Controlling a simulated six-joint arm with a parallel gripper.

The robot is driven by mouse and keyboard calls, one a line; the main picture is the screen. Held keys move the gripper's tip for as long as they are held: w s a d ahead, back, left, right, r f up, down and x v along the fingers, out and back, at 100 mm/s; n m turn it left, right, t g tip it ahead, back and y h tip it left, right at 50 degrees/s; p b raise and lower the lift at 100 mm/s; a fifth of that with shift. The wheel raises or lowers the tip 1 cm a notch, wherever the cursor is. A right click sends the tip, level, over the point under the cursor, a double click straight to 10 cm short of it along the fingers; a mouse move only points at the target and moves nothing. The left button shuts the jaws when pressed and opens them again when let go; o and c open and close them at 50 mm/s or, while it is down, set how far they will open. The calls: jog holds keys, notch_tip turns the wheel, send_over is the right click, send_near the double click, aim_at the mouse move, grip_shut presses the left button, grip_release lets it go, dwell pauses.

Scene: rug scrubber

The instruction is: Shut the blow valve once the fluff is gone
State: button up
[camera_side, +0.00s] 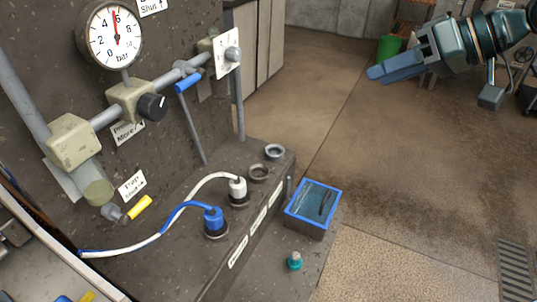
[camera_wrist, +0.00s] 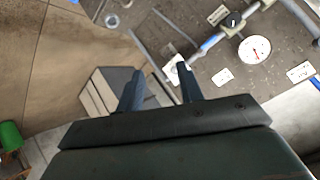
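My gripper (camera_side: 385,72) hangs in the air at the upper right in the side view, well apart from the panel. In the wrist view its two fingers (camera_wrist: 160,84) stand apart with nothing between them. A blue lever handle (camera_side: 188,82) sits on the pipe near a white plate (camera_side: 227,54); no label naming it the blow valve is readable. The handle lies aslant, below the pipe. A blue-rimmed box (camera_side: 290,213) stands by the bench's right end, with a dark streak inside. I cannot tell whether that is fluff; no other fluff shows clearly.
The pressure gauge (camera_side: 115,36) has its needle nearly straight up. A black knob (camera_side: 153,106) and a yellow handle (camera_side: 139,207) are on the panel's pipework. Blue and white plugs (camera_side: 214,219) with hoses stand on the bench. The floor between gripper and panel is clear.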

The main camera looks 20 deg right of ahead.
jog(key=w+a+f+m+y, duration=0.1)
jog(key=w+a+f+y, duration=0.2)
jog(key=w+a+y, duration=0.6)
jog(key=m+y, duration=0.2)
jog(key=m, duration=0.3)
send_near(191, 84)
jog(key=shift+s+d+f, duration=0.15)
jog(key=shift+d+f, duration=0.05)
jog(key=shift+d, duration=0.15)
jog(key=shift+a, duration=0.1)
jog(key=shift+x, duration=6.75)
jog(key=shift+r, duration=0.1)
jog(key=shift+c, duration=0.3)
grip_shut()
